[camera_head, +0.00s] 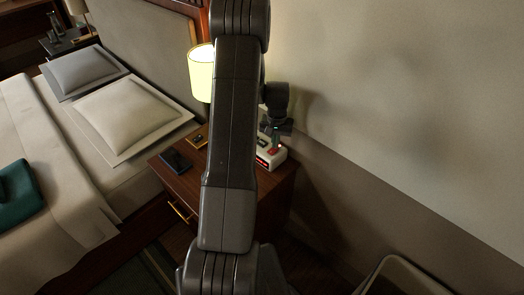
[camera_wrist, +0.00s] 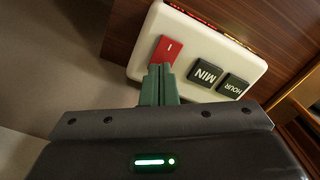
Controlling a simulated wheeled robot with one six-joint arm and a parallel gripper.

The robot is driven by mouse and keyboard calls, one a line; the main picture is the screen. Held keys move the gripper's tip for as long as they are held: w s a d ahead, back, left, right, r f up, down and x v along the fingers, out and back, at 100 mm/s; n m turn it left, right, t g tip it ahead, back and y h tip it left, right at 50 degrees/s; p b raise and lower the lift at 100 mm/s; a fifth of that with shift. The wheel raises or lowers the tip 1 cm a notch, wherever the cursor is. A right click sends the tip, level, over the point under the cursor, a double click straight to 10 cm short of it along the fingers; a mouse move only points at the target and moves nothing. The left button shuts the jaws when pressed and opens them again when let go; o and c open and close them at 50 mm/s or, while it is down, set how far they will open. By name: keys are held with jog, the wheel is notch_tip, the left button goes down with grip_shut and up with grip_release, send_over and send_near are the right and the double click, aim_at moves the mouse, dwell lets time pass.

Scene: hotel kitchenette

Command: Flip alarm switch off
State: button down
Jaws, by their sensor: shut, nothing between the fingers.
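The alarm clock (camera_wrist: 228,55) is a white box with a red display along one edge. It carries a red switch (camera_wrist: 167,50) marked with a line, and dark MIN and HOUR buttons. In the head view the clock (camera_head: 277,154) sits on the nightstand, partly hidden by my arm. My gripper (camera_wrist: 162,72) is shut and empty, with its green fingertips at the lower edge of the red switch. The fingers seem to touch it or hover just above; I cannot tell which. In the head view my gripper (camera_head: 276,136) is small and dark over the clock.
The wooden nightstand (camera_head: 283,190) also holds a dark flat object (camera_head: 175,161) and a lit lamp (camera_head: 201,73). A bed with pillows (camera_head: 132,115) is on the left. The wall (camera_head: 400,100) rises close on the right, and a bin (camera_head: 400,275) stands at the lower right.

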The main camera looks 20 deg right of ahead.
jog(key=shift+f, duration=0.3)
jog(key=shift+r+p, duration=1.8)
jog(key=shift+r, duration=1.75)
jog(key=shift+f, duration=0.15)
notch_tip(320, 180, down, 7)
jog(key=b, duration=0.4)
jog(key=shift+r, duration=0.25)
